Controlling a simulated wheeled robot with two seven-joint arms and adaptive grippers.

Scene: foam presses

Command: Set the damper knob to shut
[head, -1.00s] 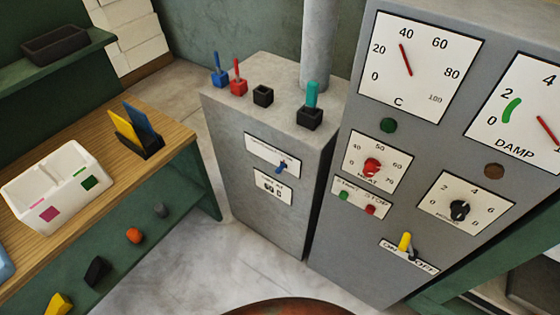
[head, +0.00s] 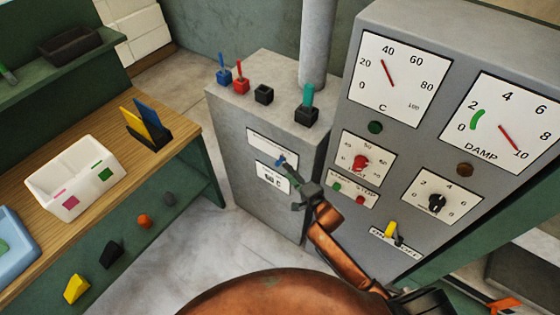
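A small blue knob (head: 281,160) sits on a white label plate (head: 262,145) on the front of the low grey cabinet. The plate's lettering is too small to read, so I cannot be sure this is the damper knob or which setting it shows. My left gripper is not in view.
A tall grey cabinet (head: 350,235) stands right of it, with a red heat knob (head: 360,163), a black knob (head: 437,203), a yellow switch (head: 391,229) and gauges. A wooden bench (head: 90,215) holds a white bin (head: 60,205).

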